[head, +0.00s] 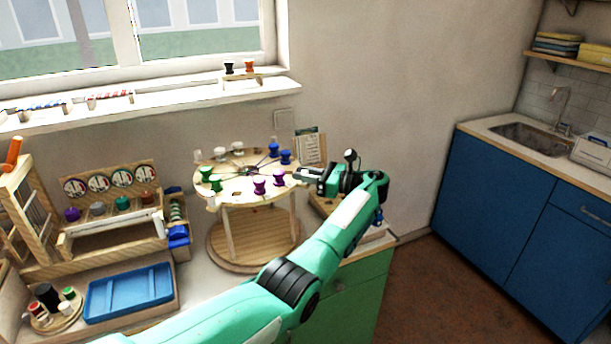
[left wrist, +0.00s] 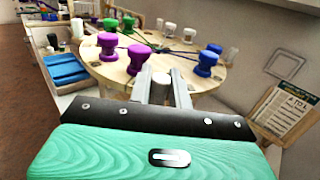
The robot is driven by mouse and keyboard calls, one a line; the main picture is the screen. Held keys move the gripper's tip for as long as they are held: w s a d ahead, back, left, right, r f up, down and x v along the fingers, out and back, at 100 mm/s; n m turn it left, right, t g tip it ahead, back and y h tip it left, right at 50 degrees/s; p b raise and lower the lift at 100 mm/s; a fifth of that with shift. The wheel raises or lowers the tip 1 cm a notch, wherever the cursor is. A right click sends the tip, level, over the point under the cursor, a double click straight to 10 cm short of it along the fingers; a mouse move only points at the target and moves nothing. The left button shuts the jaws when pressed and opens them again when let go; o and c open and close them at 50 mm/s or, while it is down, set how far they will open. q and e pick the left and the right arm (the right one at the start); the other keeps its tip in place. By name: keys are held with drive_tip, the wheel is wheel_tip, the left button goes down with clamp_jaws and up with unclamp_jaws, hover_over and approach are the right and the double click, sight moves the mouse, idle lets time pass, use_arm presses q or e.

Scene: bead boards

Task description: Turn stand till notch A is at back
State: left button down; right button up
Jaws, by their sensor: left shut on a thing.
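The stand has a round wooden top (head: 236,192) on posts above a round wooden base (head: 225,246). Green, purple, blue and white bobbins sit around its top, with dark threads running to the middle. The top also fills the middle of the left wrist view (left wrist: 118,73). My left gripper (head: 302,175) is at the right rim of the top. In the left wrist view its fingers (left wrist: 162,88) are shut on a white peg (left wrist: 161,77) at the near rim. I cannot make out notch A or any letter. My right gripper is not in view.
Left of the stand are a wooden rack with round labels (head: 122,178), a blue tray (head: 128,291) and a small round spool holder (head: 57,317). A card on a wooden holder (head: 309,148) stands behind, by the wall. A window sill (head: 150,100) runs above.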

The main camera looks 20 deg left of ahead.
use_arm(q)
drive_tip(key=c, duration=1.3)
unclamp_jaws()
drive_tip(key=shift+c, duration=0.2)
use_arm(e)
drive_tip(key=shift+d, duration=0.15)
